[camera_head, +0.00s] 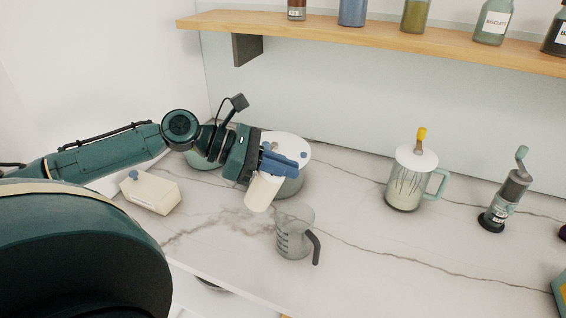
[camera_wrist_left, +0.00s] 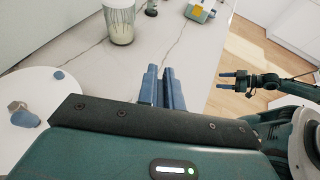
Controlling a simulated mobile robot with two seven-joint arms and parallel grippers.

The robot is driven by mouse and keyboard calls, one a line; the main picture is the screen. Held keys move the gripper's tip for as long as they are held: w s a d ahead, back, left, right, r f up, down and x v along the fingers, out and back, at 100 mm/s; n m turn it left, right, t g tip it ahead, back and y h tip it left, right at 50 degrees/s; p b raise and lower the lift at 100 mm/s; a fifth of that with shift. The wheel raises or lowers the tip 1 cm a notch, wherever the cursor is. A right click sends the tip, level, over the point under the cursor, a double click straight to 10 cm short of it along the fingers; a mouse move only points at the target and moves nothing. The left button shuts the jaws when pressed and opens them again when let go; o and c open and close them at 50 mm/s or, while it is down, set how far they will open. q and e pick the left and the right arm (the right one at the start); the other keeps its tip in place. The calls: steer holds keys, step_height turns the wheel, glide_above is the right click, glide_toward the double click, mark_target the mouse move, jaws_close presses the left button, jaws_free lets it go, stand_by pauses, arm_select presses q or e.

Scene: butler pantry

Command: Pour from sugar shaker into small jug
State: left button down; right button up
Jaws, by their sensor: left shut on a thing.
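My left gripper (camera_head: 283,163) is shut on the sugar shaker (camera_head: 262,193), a cream cylinder, and holds it tilted above the counter. The small jug (camera_head: 291,238) is grey and see-through with measuring marks and a dark handle on its right. It stands upright just below and right of the shaker's lower end, apart from it in the picture. No pouring stream shows. In the left wrist view the blue fingers (camera_wrist_left: 165,90) show, but the shaker and jug are hidden. My right gripper (camera_wrist_left: 233,80) shows there, open and empty, away from the counter.
A pot with a white lid (camera_head: 288,146) stands right behind my left gripper. A cream butter dish (camera_head: 152,194) is at left. A lidded glass mug (camera_head: 406,190) and a grinder (camera_head: 506,200) stand at right. A wooden shelf (camera_head: 380,42) with bottles overhangs the back. The counter right of the jug is clear.

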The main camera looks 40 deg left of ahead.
arm_select(q)
steer(key=shift+w+d+f+g+y, duration=0.15)
steer(key=shift+f+g+y, duration=0.15)
steer(key=shift+f, duration=0.7)
arm_select(e)
steer(key=shift+w+r, duration=0.1)
steer(key=shift+w, duration=0.05)
arm_select(q)
steer(key=shift+f+y, duration=0.3)
steer(key=shift+f, duration=0.4)
steer(key=g+y+b, duration=0.1)
steer(key=y, duration=0.1)
steer(key=d+f+g+y+b, duration=0.1)
steer(key=g+y, duration=0.1)
steer(key=w+f+g+y+b, duration=0.1)
steer(key=y, duration=0.1)
steer(key=shift+d+g+y, duration=0.25)
steer(key=shift+g+y, duration=0.05)
steer(key=shift+y, duration=0.1)
arm_select(e)
steer(key=shift+w+a+f+t, duration=0.2)
steer(key=shift+a+f+t, duration=0.1)
steer(key=shift+f, duration=0.15)
arm_select(q)
steer(key=shift+s, duration=0.1)
arm_select(e)
steer(key=shift+f, duration=0.2)
